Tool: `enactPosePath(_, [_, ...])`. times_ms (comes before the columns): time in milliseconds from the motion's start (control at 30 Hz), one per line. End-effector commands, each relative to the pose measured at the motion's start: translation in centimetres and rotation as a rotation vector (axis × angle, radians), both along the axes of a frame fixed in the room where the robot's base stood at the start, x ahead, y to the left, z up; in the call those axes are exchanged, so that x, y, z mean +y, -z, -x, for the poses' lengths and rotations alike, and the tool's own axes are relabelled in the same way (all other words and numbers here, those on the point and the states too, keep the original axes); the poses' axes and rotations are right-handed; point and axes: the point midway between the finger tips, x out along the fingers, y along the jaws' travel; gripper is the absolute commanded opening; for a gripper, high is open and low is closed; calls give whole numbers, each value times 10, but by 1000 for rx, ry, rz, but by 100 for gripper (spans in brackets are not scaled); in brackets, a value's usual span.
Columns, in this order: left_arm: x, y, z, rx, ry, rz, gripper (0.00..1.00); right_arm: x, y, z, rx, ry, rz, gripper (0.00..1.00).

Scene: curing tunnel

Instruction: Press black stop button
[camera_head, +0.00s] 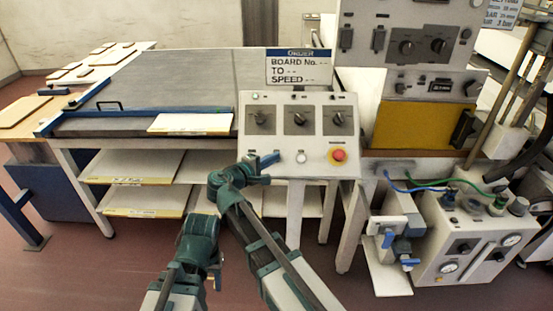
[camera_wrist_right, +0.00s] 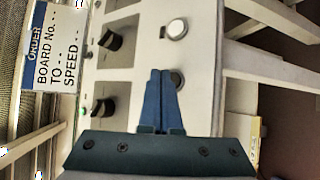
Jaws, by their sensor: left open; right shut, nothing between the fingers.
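The control panel (camera_head: 310,106) carries a black round button (camera_wrist_right: 178,78), seen in the right wrist view beside the fingertips and partly covered by them. My right gripper (camera_wrist_right: 160,75) is shut and empty, its blue fingers over the panel face. I cannot tell whether they touch the button. In the head view my right gripper (camera_head: 267,160) reaches the panel's lower left and hides the black button. My left gripper (camera_head: 202,235) is low in front of the shelves, away from the panel; it is open, though its fingers are hard to make out.
Several black knobs (camera_head: 299,118) sit above, under the order sign (camera_head: 299,67). Shelves with boards (camera_head: 130,199) stand left; a valve unit (camera_head: 470,240) stands right.

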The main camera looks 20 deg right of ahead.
Motion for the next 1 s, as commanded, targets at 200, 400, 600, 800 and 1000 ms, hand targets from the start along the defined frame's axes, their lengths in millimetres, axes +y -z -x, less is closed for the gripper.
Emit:
enactPosePath(200, [0, 0, 0, 0, 0, 0, 50, 0, 0, 0, 0, 0, 0, 0])
enactPosePath(400, [0, 0, 0, 0, 0, 0, 50, 0, 0, 0, 0, 0, 0, 0])
enactPosePath(600, [0, 0, 0, 0, 0, 0, 50, 0, 0, 0, 0, 0, 0, 0])
enactPosePath(800, [0, 1, 0, 0, 0, 0, 50, 0, 1, 0, 0, 0, 0, 0])
enactPosePath(1000, [0, 5, 0, 0, 0, 0, 50, -1, 5, -5, 0, 0, 0, 0])
